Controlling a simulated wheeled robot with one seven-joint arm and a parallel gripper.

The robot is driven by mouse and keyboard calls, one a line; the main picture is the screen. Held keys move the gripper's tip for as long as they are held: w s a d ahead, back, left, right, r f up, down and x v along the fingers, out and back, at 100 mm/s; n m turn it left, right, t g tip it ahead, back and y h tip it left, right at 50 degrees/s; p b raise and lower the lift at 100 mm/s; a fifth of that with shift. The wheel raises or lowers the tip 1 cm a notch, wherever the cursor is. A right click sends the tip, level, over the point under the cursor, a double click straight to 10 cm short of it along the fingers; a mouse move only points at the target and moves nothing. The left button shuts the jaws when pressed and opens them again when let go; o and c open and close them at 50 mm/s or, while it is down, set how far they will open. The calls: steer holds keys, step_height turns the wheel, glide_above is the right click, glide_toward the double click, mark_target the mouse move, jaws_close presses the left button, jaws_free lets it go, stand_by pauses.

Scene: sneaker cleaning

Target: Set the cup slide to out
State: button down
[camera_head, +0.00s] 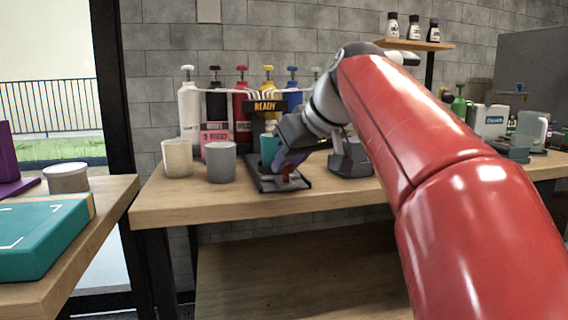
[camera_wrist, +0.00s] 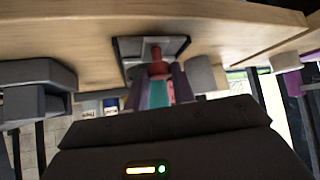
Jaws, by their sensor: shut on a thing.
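The cup slide (camera_head: 268,186) is a dark, low tray at the foot of the dispenser with the READY sign (camera_head: 265,106). It also shows in the wrist view (camera_wrist: 128,46), near the table edge. A red handle (camera_head: 287,174) stands at its front; it also shows in the wrist view (camera_wrist: 157,70). My gripper (camera_head: 288,166) reaches down at the front of the slide, its fingers shut on the red handle. A teal cup (camera_head: 269,148) stands behind the fingers, partly hidden by my gripper.
A cream cup (camera_head: 177,158) and a grey cup (camera_head: 221,163) stand left of the slide on the wooden table (camera_head: 160,207). Several bottles with pump tops line the wall behind. A dark grey block (camera_head: 350,160) stands close on the right. The table's front edge is clear.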

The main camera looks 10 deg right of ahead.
steer(key=shift+s, duration=0.4)
steer(key=c, duration=1.2)
jaws_free()
steer(key=shift+s, duration=0.15)
steer(key=p+v, duration=0.1)
steer(key=v, duration=0.6)
steer(key=shift+s+d+r+p, duration=0.1)
steer(key=shift+s+r+p, duration=0.15)
steer(key=shift+r+p, duration=0.05)
